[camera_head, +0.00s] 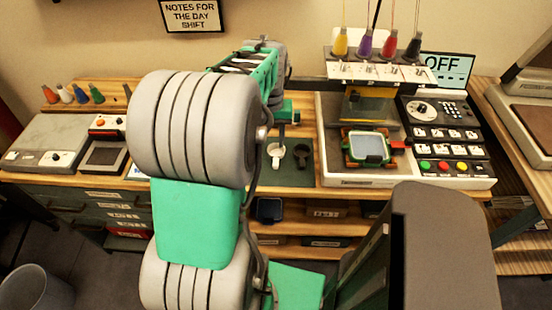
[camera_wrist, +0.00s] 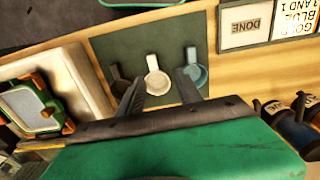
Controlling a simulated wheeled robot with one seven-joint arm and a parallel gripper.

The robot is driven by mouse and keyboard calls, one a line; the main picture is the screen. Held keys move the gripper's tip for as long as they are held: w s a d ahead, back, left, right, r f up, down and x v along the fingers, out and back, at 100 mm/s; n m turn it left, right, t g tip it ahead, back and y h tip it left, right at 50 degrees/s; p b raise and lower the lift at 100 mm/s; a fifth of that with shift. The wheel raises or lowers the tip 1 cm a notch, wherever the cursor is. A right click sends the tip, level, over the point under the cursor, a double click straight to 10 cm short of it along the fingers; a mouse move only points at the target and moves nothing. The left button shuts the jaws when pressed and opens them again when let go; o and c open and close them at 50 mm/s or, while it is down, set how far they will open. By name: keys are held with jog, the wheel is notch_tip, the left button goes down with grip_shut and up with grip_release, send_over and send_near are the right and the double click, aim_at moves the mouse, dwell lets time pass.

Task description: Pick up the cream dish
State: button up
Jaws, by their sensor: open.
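The cream dish (camera_wrist: 158,82) is a small round dish with a short handle, lying on a dark green mat (camera_wrist: 120,48) in the wrist view. It also shows in the head view (camera_head: 276,152). My gripper (camera_wrist: 159,86) is open and empty. Its two fingers appear on either side of the cream dish in the picture; how far above it they are, I cannot tell. A dark grey dish (camera_wrist: 119,78) lies left of the cream one, and a blue dish (camera_wrist: 195,74) lies right of it.
An embroidery machine (camera_head: 366,147) stands right of the mat. Grey devices (camera_head: 45,142) sit on the table's left side.

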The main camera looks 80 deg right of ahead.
aim_at(276, 160)
jog(key=f, duration=0.2)
jog(key=s+f, duration=0.1)
jog(key=f, duration=0.5)
jog(key=shift+s+d+p, duration=0.15)
jog(key=shift+s+p, duration=0.05)
jog(key=shift+p, duration=0.2)
jog(key=shift+c, duration=0.5)
grip_shut()
